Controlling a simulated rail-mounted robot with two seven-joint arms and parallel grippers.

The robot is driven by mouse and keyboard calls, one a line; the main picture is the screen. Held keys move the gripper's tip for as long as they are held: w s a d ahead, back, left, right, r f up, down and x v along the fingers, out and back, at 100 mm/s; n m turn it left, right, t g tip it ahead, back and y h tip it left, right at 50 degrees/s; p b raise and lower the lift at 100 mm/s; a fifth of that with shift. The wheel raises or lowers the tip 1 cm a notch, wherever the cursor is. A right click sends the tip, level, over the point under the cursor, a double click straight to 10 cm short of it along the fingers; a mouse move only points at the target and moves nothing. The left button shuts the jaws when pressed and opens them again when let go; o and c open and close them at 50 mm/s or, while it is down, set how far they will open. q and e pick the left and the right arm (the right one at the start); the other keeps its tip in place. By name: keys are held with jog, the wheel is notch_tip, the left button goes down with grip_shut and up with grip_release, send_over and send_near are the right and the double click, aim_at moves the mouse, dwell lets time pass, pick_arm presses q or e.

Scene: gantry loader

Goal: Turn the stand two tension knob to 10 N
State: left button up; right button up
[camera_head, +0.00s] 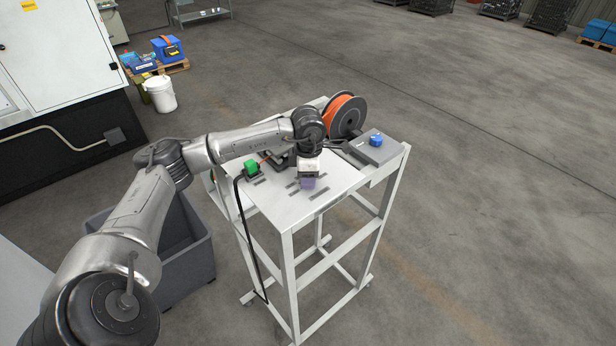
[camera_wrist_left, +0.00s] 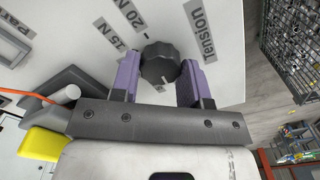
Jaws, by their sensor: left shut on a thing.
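The dark tension knob (camera_wrist_left: 160,63) shows in the wrist view on a white panel, between the two purple fingers of my left gripper (camera_wrist_left: 158,84). The gripper is shut on it. A light mark shows on the knob's side nearest the gripper. Printed labels beside it read 15 N, 20 N (camera_wrist_left: 132,14) and Tension (camera_wrist_left: 202,33); a 10 N label is not visible. In the head view my left gripper (camera_head: 308,183) points down at the white stand's top (camera_head: 285,205), and the knob is hidden there. My right gripper is not in view.
A black cable hangs at the stand's left. A grey bin (camera_head: 187,262) stands left of it. Floor to the right is clear.

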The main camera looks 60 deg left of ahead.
pick_arm(q)
jog(key=m+b, duration=0.1)
jog(key=m, duration=0.2)
jog(key=shift+m, duration=0.3)
jog(key=m+b, duration=0.1)
jog(key=m, duration=0.3)
jog(key=shift+b, duration=0.3)
jog(key=m, duration=0.4)
jog(key=shift+w+m+b, duration=0.1)
jog(key=shift+m+b, duration=0.3)
jog(key=shift+m, duration=2)
jog(key=shift+r+m+b, duration=0.1)
jog(key=shift+m+b, duration=0.2)
jog(key=o, duration=0.9)
